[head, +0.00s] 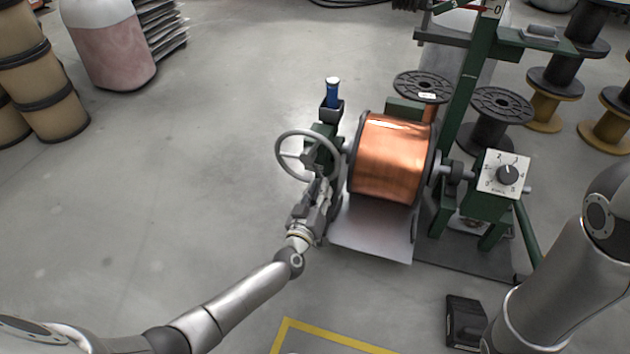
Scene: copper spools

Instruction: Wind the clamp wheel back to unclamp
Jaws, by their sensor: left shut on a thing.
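The clamp wheel (281,142) is a grey spoked handwheel on the left side of a green winding machine. My left gripper (320,186) is at the lower right part of the wheel's rim and is shut on it. The fingertips are small and partly hidden against the machine. A large spool (391,158) wound with copper sits just right of the wheel, between black flanges. My right arm shows at the right edge, but its gripper is not in view.
A white dial box (504,174) stands right of the spool. A sloped metal plate (372,232) lies below the spool. A black pedal (465,322) is on the floor. Floor to the left is clear.

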